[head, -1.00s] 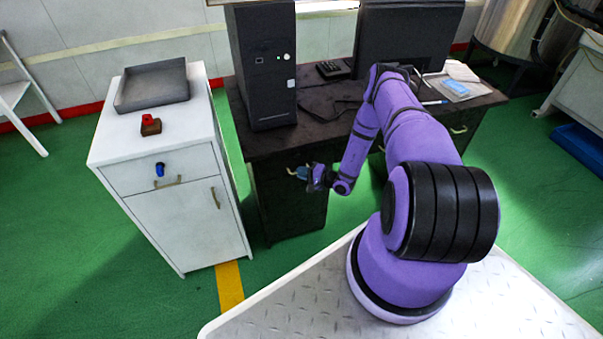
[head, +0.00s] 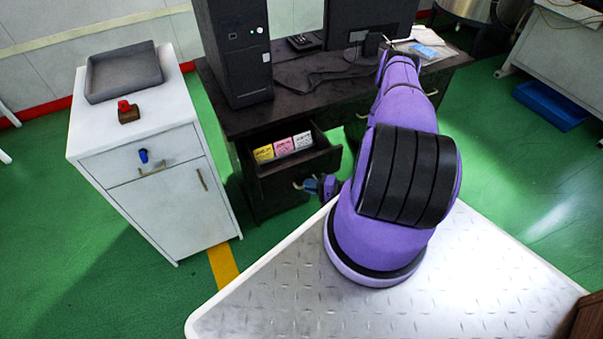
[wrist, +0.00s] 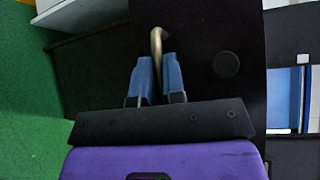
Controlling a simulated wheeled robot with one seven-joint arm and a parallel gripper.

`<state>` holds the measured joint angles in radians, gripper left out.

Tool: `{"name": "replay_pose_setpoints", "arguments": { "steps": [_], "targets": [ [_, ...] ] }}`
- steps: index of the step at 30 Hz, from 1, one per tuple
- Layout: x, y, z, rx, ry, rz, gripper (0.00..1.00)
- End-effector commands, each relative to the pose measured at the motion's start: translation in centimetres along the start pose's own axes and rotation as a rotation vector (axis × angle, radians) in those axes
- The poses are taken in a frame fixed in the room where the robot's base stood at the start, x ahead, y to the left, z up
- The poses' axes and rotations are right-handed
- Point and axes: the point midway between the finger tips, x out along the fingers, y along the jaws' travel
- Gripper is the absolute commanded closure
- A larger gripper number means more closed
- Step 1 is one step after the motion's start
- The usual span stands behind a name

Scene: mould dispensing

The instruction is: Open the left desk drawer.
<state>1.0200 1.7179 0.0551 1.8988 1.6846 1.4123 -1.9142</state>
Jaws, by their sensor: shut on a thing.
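The left desk drawer (head: 296,169) is pulled out from the dark desk (head: 310,97) in the head view. Inside it stand a yellow box (head: 263,153), a pink box (head: 284,147) and a white box (head: 303,141). My gripper (head: 312,186) is at the drawer's front. In the wrist view, the blue fingers of my gripper (wrist: 157,75) are shut on the brass drawer handle (wrist: 156,42). A round dark knob or lock (wrist: 226,64) is on the drawer face beside the handle.
A white cabinet (head: 165,208) stands left of the desk, with a grey tray (head: 124,74) and a red-topped brown block (head: 128,112) on it. A black computer tower (head: 234,55) and a monitor stand on the desk.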

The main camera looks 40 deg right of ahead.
Motion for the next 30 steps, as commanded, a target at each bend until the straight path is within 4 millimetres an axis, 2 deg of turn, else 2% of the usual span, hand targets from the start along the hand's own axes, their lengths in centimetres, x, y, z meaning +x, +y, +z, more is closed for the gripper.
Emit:
{"name": "replay_pose_setpoints", "arguments": {
  "steps": [3, 9, 24, 25, 27, 30],
  "targets": [
    [-1.4, 0.4, 1.3, 0.003, 0.002, 0.001, 1.0],
    [-2.6, 0.7, 2.5, 0.001, 0.001, 0.0, 1.0],
    [-3.0, 0.9, 2.9, -0.001, 0.001, 0.001, 1.0],
    [-3.0, 0.9, 2.9, -0.001, 0.001, 0.001, 0.83],
    [-3.0, 0.9, 2.9, -0.001, 0.001, 0.001, 0.67],
    [-3.0, 0.8, 2.9, -0.001, 0.0, 0.001, 0.64]
  ]
}}
